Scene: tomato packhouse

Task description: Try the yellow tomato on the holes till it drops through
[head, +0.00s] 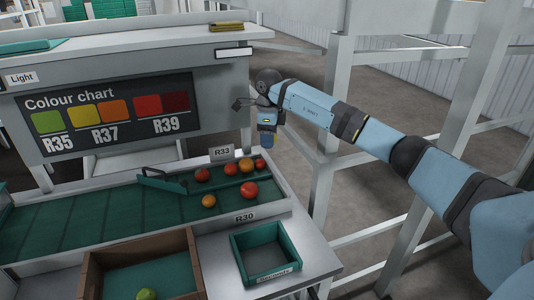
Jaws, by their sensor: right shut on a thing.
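My right gripper (266,141) hangs above the far right end of the green belt, its arm coming in from the right. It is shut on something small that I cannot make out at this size. Two orange-yellow tomatoes show: one (208,201) on the near part of the belt, one (245,165) at its far right end, left of and below the gripper. I cannot tell which tomato counts as the yellow one. I can make out no holes. My left gripper is out of view.
Red tomatoes (249,189) lie on the green belt (95,212) near a green slanted bar (162,181). In front are a brown box (90,277) with a green tomato (146,294) and an empty green crate (236,258). A colour chart (105,113) stands behind.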

